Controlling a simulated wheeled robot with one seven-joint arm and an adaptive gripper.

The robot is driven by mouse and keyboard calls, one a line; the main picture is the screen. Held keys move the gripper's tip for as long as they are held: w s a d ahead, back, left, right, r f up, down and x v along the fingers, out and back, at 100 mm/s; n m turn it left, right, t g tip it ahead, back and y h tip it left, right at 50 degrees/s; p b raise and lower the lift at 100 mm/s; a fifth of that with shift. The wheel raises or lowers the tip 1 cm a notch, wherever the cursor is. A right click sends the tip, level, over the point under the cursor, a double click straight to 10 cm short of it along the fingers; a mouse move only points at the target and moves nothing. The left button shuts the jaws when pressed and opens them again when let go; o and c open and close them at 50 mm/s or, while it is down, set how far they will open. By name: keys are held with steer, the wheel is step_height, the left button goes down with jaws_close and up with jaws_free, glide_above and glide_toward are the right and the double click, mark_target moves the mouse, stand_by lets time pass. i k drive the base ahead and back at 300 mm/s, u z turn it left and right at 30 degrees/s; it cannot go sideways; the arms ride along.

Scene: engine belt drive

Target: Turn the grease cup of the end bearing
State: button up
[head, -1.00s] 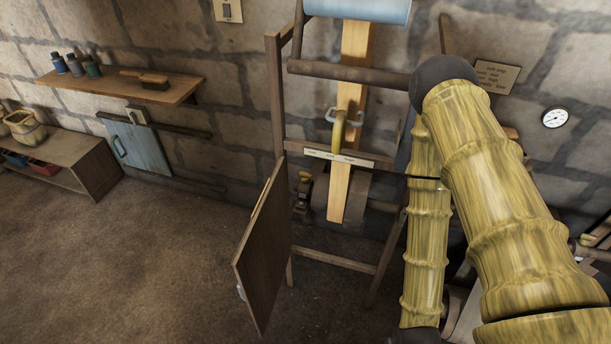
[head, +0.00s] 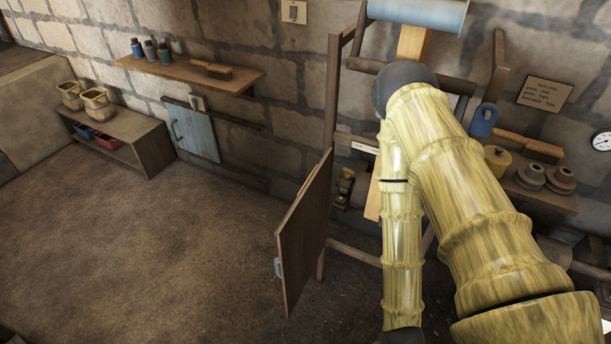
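A small dark fitting with a brass-coloured top (head: 346,181) sits low on the wooden frame, just right of the open door panel. It may be the end bearing with its grease cup, but it is too small to tell. A pale belt (head: 413,42) hangs from a blue-grey drum (head: 425,12) at the top of the frame. My yellow, bamboo-like arm crosses the right half of the head view and covers much of the belt and frame. My gripper is not in view.
A wooden door panel (head: 305,232) stands open at the frame's left. A shelf with bottles (head: 190,73), a blue wall panel (head: 194,131) and a low cabinet (head: 150,150) line the wall. A right shelf (head: 552,198) holds dark stepped pulleys (head: 560,180). The left floor is clear.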

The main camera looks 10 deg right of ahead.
mark_target(349, 173)
steer(key=u, duration=1.3)
steer(key=i, duration=1.75)
steer(key=z, duration=0.55)
steer(key=i, duration=0.9)
steer(key=z, duration=1.55)
steer(key=i, duration=0.55)
steer(key=z, duration=0.5)
